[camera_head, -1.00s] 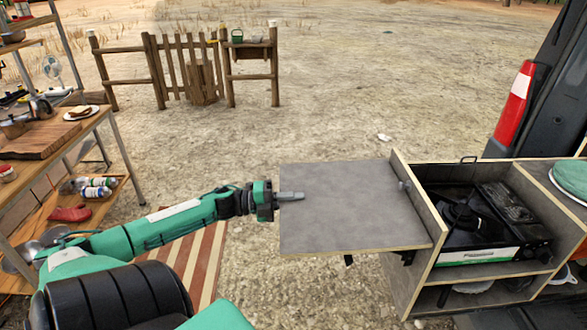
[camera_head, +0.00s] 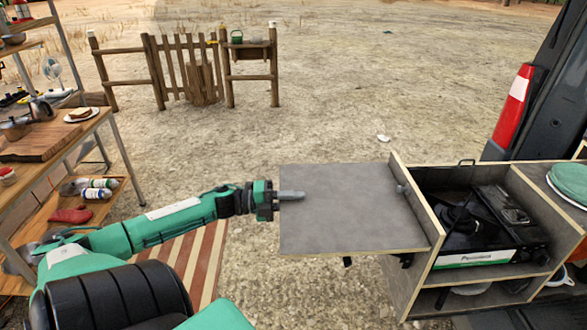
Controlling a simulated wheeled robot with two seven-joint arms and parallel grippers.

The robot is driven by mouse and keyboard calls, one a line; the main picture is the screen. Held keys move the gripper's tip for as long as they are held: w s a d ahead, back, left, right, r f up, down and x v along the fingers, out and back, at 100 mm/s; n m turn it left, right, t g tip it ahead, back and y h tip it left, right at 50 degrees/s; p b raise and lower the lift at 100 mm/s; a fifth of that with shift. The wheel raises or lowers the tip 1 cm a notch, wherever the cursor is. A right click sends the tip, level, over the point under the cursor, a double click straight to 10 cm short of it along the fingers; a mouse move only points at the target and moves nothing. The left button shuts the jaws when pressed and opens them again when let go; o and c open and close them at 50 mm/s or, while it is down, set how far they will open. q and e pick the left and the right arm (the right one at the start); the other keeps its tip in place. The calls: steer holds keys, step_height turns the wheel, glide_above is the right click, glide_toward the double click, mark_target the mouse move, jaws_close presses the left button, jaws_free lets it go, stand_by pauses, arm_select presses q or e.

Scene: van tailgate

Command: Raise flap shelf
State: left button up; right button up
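The flap shelf (camera_head: 345,210) is a grey board with a pale wooden edge. It stands out level to the left from the side of the wooden kitchen box (camera_head: 424,225), with a dark bracket (camera_head: 403,260) under its right end. My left gripper (camera_head: 291,196) is at the shelf's left edge, its fingers seen edge-on as one grey bar overlapping the board. Whether they grip the edge or only lie over it cannot be made out. My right gripper is not in view.
A camp stove (camera_head: 477,222) sits in the kitchen box, by the van (camera_head: 546,85). A wooden table (camera_head: 60,140) with a plate (camera_head: 81,115) stands at the left. A striped mat (camera_head: 190,262) lies below my arm. The ground beyond the shelf is open.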

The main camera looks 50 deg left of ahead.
arm_select(q)
steer(key=shift+s+a+f, duration=0.1)
steer(key=shift+s+a, duration=0.2)
steer(key=shift+s, duration=0.1)
steer(key=v, duration=1.2)
steer(key=shift+s+a+b, duration=0.25)
steer(key=shift+s+b, duration=0.05)
steer(key=shift+b, duration=0.05)
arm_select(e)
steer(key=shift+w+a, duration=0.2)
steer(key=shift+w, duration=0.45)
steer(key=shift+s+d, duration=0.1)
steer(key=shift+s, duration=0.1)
